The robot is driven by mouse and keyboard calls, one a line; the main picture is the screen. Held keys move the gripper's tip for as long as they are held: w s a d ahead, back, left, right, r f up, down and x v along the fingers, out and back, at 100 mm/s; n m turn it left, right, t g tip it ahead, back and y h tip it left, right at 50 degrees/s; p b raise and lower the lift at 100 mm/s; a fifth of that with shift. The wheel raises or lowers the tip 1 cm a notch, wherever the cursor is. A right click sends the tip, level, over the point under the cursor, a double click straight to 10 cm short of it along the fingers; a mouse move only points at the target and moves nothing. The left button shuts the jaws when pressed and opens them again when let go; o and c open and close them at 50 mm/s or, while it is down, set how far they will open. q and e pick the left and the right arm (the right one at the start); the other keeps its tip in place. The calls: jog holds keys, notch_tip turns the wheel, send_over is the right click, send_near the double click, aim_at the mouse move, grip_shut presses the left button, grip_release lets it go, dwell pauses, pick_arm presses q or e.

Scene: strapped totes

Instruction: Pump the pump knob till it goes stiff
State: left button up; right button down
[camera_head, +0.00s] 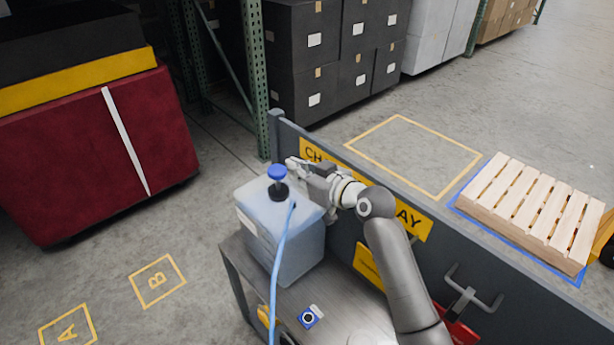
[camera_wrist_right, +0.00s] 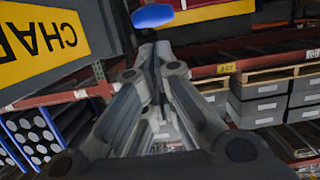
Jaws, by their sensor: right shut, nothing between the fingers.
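The blue pump knob (camera_head: 277,172) tops a black collar on a translucent, pale blue container (camera_head: 292,242), which stands on a grey cart. A light blue hose (camera_head: 278,265) runs down from the container's top. My right gripper (camera_head: 291,162) is shut and empty, with its fingertips just beside the knob, at about its height or a little above. In the right wrist view the blue knob (camera_wrist_right: 152,16) shows at the top, just beyond the closed fingertips (camera_wrist_right: 153,50). I cannot tell whether they touch. My left gripper is not in view.
A grey panel (camera_head: 345,190) with yellow signs stands along the cart's right side, close behind my right arm. A round blue-and-white marker (camera_head: 308,317) lies on the cart top (camera_head: 330,290). A wooden pallet (camera_head: 530,210) lies at the right.

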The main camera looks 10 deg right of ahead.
jog(key=shift+v, duration=1.85)
